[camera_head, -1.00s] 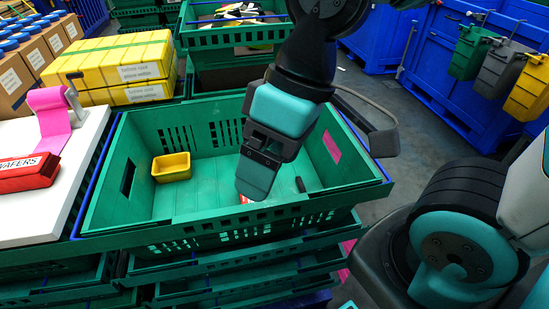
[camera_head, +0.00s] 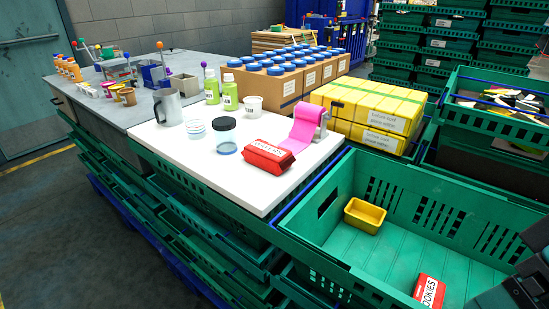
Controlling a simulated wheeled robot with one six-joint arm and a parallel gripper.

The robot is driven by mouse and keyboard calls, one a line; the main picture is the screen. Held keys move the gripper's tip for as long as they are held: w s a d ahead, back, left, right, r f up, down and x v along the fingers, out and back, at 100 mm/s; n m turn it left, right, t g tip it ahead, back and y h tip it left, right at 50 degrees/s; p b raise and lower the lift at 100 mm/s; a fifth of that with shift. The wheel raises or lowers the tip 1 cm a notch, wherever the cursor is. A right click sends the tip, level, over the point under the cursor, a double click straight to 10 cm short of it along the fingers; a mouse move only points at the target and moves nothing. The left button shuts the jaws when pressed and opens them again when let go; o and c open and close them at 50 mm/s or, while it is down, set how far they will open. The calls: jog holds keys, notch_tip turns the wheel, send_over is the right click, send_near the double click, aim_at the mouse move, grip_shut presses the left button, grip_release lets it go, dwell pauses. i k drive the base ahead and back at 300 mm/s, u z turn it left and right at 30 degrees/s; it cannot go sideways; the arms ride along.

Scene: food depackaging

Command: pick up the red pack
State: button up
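Two red packs show. One, lettered COOKIES on a white label (camera_head: 430,291), lies on the floor of the green crate (camera_head: 335,262) at the lower right, partly cut off by the frame's bottom edge. The other red pack (camera_head: 268,157) lies on the white tabletop (camera_head: 190,160), left of a pink roll; its lettering is too small to read now. My gripper (camera_head: 492,296) shows only in part at the bottom right corner, just right of the COOKIES pack. Its fingertips are mostly cut off, so I cannot tell whether it is open or shut, or touching the pack.
A small yellow tray (camera_head: 364,215) sits in the crate's left part. A pink roll (camera_head: 305,127), a lidded jar (camera_head: 225,135) and a metal jug (camera_head: 168,107) stand on the white tabletop. Yellow boxes (camera_head: 372,112) stand behind the crate. The crate's middle floor is clear.

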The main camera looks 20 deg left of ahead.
aim_at(273, 159)
jog(key=z, duration=0.05)
jog(key=k, duration=0.5)
jog(key=u, duration=2.5)
jog(key=i, duration=1.7)
jog(key=z, duration=3.55)
jog(key=i, duration=0.55)
jog(key=u, duration=0.05)
